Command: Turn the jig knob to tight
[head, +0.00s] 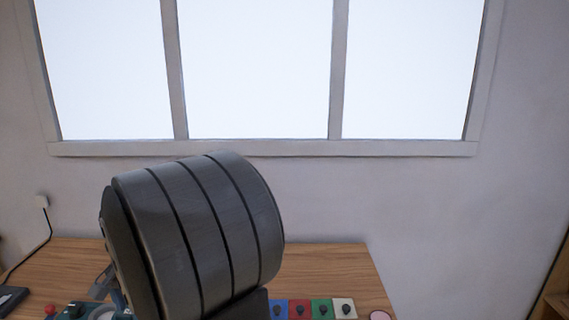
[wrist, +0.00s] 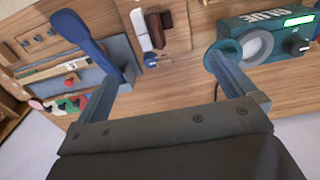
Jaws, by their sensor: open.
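My gripper (wrist: 166,70) is open in the wrist view, its two blue-grey fingers wide apart with nothing between them. In the head view my own arm blocks the middle and the gripper cannot be made out. A jig-like fixture (wrist: 141,27) with a white bar and dark brown parts lies beyond the fingers, near the top middle of the wrist view. I cannot make out a tight mark or the knob's setting. A teal box marked GLUE (wrist: 268,35) stands at the right, with a small black knob (wrist: 304,47) on its face.
A long blue part (wrist: 84,38) lies by the left finger, and a teal round piece (wrist: 222,50) by the right fingertip. Wooden pieces (wrist: 40,40) lie at the far left. In the head view, coloured tiles (head: 299,309) bearing dark knobs line the wooden table (head: 330,265).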

